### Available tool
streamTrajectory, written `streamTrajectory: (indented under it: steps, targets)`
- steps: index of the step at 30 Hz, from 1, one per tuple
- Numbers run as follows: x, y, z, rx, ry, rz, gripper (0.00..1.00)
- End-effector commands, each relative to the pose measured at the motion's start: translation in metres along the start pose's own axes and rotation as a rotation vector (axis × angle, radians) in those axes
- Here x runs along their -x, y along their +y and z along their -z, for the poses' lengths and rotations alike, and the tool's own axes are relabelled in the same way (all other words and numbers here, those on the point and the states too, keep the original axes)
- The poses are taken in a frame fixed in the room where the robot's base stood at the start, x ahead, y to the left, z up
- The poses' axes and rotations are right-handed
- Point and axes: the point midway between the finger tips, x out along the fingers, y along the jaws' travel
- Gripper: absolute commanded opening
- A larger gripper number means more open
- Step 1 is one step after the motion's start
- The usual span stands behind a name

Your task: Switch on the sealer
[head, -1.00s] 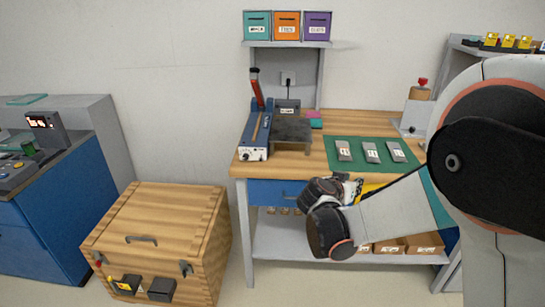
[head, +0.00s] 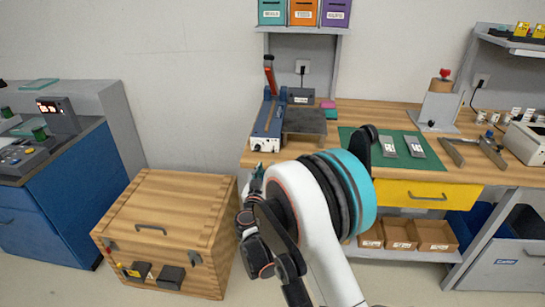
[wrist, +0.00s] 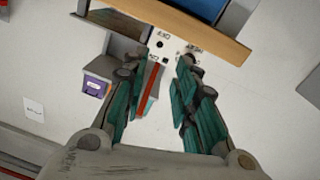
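The sealer (head: 267,128) stands at the left end of the wooden workbench, a narrow blue body with a raised red-handled lever (head: 269,75) and a pale front panel. In the wrist view, which looks upside down, the pale panel (wrist: 175,49) shows small dark controls and a dark knob (wrist: 190,58). In the head view my gripper (head: 257,176) is below and in front of the sealer, partly hidden by my arm.
The wooden bench edge (wrist: 180,25) crosses the top of the wrist view. A dark platform (head: 305,121) adjoins the sealer on the right. A wooden chest (head: 165,215) stands on the floor at left. A green mat (head: 430,158) with grey items lies farther right.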

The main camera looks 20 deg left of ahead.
Motion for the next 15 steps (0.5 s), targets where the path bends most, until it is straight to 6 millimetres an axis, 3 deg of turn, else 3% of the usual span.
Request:
streamTrajectory:
  steps: [9, 15]
  targets:
    - [-0.064, 0.001, -0.003, 0.0, -0.001, -0.002, 0.27]
    - [-0.093, 0.001, -0.003, 0.0, -0.001, -0.001, 0.27]
